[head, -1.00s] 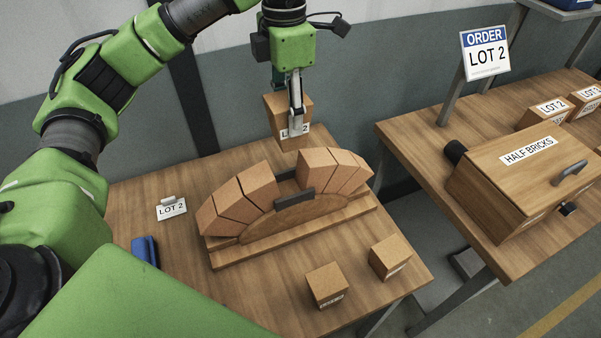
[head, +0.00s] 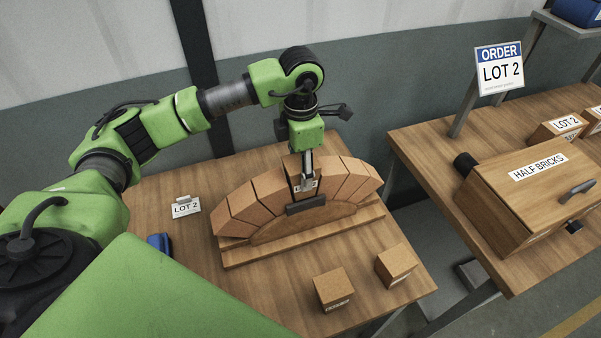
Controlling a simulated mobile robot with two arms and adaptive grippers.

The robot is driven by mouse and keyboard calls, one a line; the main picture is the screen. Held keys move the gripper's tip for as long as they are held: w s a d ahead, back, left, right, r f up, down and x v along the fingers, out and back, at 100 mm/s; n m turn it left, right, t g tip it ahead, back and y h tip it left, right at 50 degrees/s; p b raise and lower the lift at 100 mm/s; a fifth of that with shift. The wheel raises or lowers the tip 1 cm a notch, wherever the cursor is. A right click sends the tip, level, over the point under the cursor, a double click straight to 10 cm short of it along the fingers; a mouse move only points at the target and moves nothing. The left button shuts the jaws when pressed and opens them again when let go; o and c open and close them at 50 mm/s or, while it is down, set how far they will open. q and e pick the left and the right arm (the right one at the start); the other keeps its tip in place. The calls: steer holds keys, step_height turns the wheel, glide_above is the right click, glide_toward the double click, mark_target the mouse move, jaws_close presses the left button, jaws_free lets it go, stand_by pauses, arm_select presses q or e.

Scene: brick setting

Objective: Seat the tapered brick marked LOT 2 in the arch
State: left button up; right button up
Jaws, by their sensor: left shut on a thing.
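The arch (head: 252,203) of tapered bricks stands on a curved wooden form (head: 275,228) on the table. The LOT 2 tapered brick (head: 293,168) is in the gap at the top of the arch, between the left and right bricks. My left gripper (head: 306,180) points down from above and is shut on this brick. The gripper and the dark plate (head: 306,205) on the form hide part of it, so I cannot tell whether it sits fully down. My right gripper is not in view.
Two loose bricks (head: 333,290) (head: 396,264) lie at the table's front right. A LOT 2 tag (head: 185,207) and a blue object (head: 160,243) are at left. The right table holds a HALF BRICKS box (head: 530,185), LOT 2 bricks (head: 560,130) and an ORDER LOT 2 sign (head: 499,70).

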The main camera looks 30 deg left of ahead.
arm_select(q)
step_height(320, 180, down, 2)
steer(key=shift+f+p, duration=0.15)
steer(key=shift+p, duration=0.2)
steer(key=shift+f, duration=0.2)
steer(key=shift+f, duration=0.1)
steer(key=shift+f+b, duration=0.15)
steer(key=shift+b, duration=0.15)
steer(key=o, duration=1.4)
steer(key=shift+c, duration=0.2)
